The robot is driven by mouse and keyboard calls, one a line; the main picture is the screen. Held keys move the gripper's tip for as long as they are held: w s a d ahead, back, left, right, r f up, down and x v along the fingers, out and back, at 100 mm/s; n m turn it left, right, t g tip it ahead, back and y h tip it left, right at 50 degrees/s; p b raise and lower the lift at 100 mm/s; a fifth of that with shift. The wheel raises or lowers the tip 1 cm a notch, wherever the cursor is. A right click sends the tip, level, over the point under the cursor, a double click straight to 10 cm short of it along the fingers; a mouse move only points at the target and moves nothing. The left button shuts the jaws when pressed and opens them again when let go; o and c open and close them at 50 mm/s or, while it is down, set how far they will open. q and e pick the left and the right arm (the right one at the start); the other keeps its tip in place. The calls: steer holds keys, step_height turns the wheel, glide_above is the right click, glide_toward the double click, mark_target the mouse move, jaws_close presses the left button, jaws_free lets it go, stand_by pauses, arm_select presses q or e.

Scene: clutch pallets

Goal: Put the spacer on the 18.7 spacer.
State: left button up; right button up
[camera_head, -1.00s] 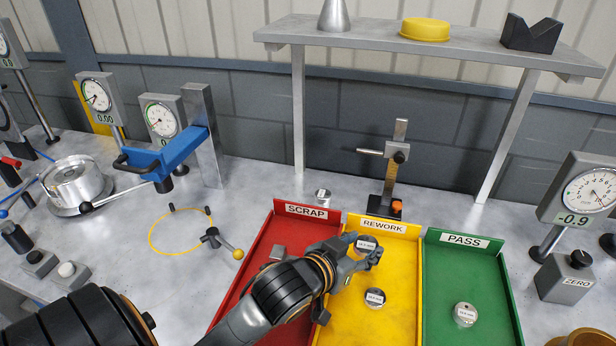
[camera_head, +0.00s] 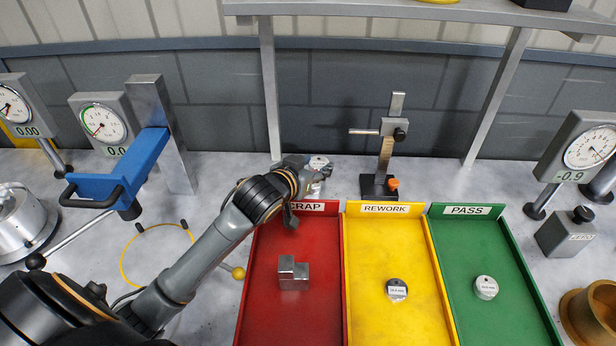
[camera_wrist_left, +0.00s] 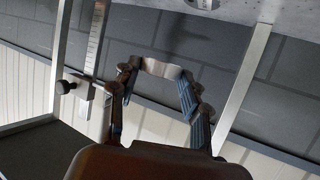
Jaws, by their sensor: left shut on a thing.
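My left gripper (camera_head: 318,174) is shut on a small silver spacer (camera_head: 319,162), held above the bench behind the red tray. In the left wrist view the held spacer (camera_wrist_left: 161,69) sits between the fingertips. Another round silver piece (camera_wrist_left: 201,3), cut by the top edge of that view, rests on the bench apart from the held spacer. In the head view my gripper hides most of the bench spot behind the red tray. One labelled spacer (camera_head: 396,290) lies in the yellow tray and one (camera_head: 486,287) in the green tray. Their labels are too small to read. My right gripper is not in view.
The red SCRAP tray (camera_head: 262,318) holds a stepped metal block (camera_head: 293,273). The yellow REWORK tray (camera_head: 370,318) and green PASS tray (camera_head: 520,312) stand beside it. A height gauge (camera_head: 386,160) and shelf posts (camera_head: 270,90) stand close right and behind my gripper.

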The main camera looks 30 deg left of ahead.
arm_select(q)
steer(key=f, duration=0.1)
steer(key=w+a+f, duration=0.1)
steer(key=f, duration=0.1)
steer(key=w+a+f, duration=0.1)
steer(key=shift+w+a+f, duration=0.15)
steer(key=shift+a+f, duration=0.05)
steer(key=shift+a, duration=0.05)
steer(key=f, duration=0.3)
steer(key=shift+w+a+f+p, duration=0.2)
steer(key=shift+a+f+p, duration=0.1)
steer(key=shift+f, duration=0.2)
steer(key=o, duration=1.4)
steer(key=shift+c, duration=0.2)
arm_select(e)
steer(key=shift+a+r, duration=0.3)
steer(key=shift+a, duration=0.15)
arm_select(q)
steer(key=b+v, duration=0.1)
steer(key=v, duration=1.1)
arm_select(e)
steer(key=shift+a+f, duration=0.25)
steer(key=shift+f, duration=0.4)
